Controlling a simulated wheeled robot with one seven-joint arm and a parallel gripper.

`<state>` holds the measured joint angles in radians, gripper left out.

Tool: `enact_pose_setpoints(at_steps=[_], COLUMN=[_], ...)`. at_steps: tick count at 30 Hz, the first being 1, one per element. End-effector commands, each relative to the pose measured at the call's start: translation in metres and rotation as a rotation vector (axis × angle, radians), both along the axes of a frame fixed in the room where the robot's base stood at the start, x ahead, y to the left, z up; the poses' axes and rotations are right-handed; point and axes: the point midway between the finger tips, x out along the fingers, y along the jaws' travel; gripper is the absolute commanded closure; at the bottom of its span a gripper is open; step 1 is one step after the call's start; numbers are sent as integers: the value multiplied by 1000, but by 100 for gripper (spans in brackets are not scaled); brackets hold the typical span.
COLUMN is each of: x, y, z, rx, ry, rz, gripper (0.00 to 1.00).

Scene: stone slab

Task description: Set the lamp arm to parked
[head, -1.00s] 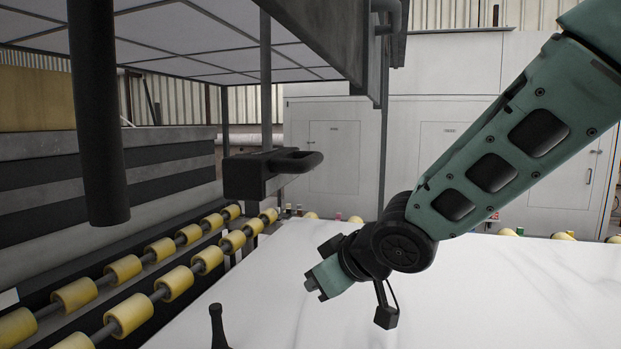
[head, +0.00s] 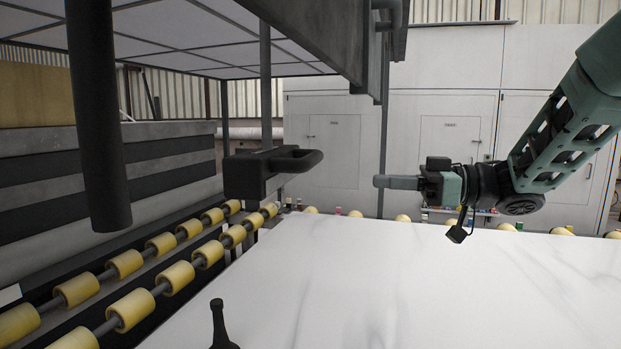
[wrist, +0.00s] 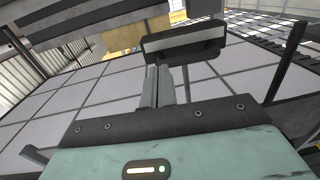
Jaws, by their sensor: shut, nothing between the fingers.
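A dark block with a looped handle (head: 298,160) hangs at the lower end of a grey upright rod (head: 265,85) in the head view; I take it to be the lamp arm's end, though I cannot be sure. My gripper (head: 377,182) is level, points left toward the handle, and is shut and empty. In the picture a clear gap separates its tips from the handle. In the wrist view the shut fingers (wrist: 160,72) point at a dark bar-shaped piece (wrist: 185,42) with a pale strip. Contact cannot be told there.
A white stone slab (head: 400,285) fills the lower right, with a small black knob-like piece (head: 220,325) at its near left. Yellow rollers (head: 125,312) run along the left. A thick dark post (head: 98,120) hangs at left, and a dark beam (head: 320,35) crosses overhead.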

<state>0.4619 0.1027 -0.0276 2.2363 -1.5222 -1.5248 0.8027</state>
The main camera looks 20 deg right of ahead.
Motion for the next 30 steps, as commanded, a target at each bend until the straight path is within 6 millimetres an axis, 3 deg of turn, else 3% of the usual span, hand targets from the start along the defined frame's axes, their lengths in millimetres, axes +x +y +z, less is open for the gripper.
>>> enact_pose_setpoints(at_steps=[8,21,30], x=[7,51,72], y=[11,85,116], z=[2,3,2], rx=[1,0,0], ry=[1,2,0], rz=[3,4,0], gripper=[100,100,100])
